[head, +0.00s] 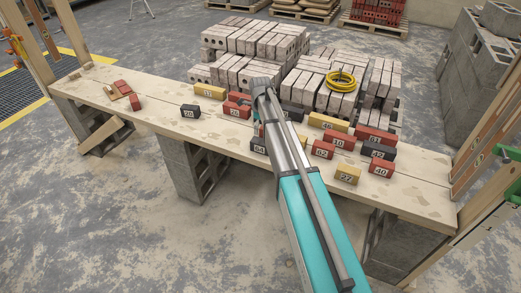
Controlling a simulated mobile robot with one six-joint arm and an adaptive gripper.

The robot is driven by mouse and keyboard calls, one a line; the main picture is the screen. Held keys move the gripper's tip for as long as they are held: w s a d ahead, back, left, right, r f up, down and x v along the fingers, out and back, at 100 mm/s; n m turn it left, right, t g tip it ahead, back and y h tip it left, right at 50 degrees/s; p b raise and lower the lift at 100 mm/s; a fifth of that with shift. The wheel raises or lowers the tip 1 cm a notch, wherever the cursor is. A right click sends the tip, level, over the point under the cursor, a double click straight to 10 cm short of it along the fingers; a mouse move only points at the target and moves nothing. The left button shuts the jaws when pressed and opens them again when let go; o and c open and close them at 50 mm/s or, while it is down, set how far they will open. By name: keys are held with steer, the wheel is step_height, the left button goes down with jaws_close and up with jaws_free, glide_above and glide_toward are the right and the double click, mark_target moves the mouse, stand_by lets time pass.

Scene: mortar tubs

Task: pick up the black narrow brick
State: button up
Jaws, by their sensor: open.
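Several black bricks lie on the plank table, and I cannot tell for sure which one is the narrow one. A small black brick marked 20 (190,111) lies apart on the left. Another black brick marked 64 (259,146) is partly covered by my arm. A third black brick (292,113) lies behind my arm at the back edge, and one more black brick (378,151) lies on the right among red bricks. My arm reaches over the middle of the table. My gripper is hidden behind my own arm, so its jaws and anything between them do not show.
Red and yellow bricks crowd the right half, including a yellow brick (347,174) and a red brick (381,168) near the front edge. Grey brick stacks (255,45) with a yellow hose coil (341,81) stand behind.

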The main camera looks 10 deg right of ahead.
mark_target(261, 141)
steer(key=shift+f+b, duration=2.6)
steer(key=shift+f, duration=0.35)
steer(key=shift+f, duration=0.1)
steer(key=shift+w+d+f+b, duration=0.1)
steer(key=shift+f+b, duration=1.15)
steer(key=shift+b, duration=0.05)
steer(key=shift+w+d+f+b, duration=0.1)
steer(key=shift+f+b, duration=1.15)
steer(key=shift+b, duration=0.05)
steer(key=c, duration=1.4)
